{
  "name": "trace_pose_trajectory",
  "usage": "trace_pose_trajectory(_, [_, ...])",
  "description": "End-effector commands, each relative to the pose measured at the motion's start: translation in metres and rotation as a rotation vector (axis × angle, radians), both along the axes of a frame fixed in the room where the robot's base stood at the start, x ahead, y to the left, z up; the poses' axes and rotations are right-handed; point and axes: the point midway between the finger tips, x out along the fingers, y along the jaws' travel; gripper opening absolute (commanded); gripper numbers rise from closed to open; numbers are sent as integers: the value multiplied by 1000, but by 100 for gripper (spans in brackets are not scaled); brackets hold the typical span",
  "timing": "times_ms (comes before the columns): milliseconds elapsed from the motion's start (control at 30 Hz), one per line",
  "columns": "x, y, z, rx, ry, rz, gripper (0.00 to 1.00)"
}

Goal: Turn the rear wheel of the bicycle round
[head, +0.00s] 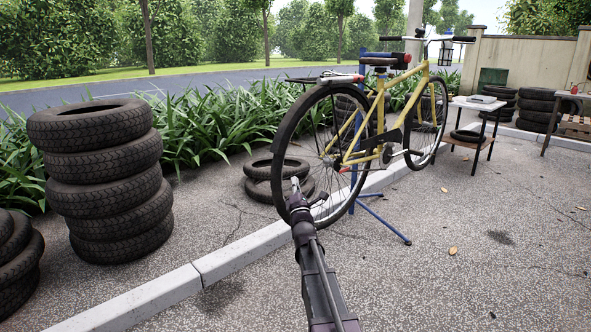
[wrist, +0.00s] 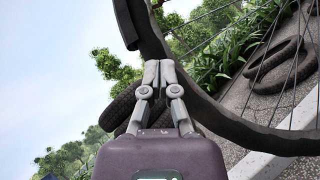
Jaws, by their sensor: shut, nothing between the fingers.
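A yellow bicycle (head: 378,110) is held up off the ground on a blue stand (head: 366,208). Its rear wheel (head: 281,137) with a black tyre is at the left, nearest me. My gripper (head: 295,184) is shut and empty, at the lower left part of the rear wheel. In the wrist view the closed fingertips (wrist: 159,64) are close to the tyre of the rear wheel (wrist: 215,112), which curves past them on the right. I cannot tell whether the fingertips touch the tyre.
A tall stack of tyres (head: 105,185) stands at the left, with more at the left edge. Two tyres (head: 262,184) lie behind the rear wheel. A kerb (head: 235,254) runs under the bicycle. A small table (head: 478,104) stands behind it. The pavement at right is mostly clear.

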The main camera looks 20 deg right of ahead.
Motion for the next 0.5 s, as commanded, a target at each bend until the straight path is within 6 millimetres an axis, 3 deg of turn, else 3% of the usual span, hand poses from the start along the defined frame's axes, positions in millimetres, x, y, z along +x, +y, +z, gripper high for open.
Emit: trace_pose_trajectory(500, [50, -13, 33, 1, 1, -1, 0])
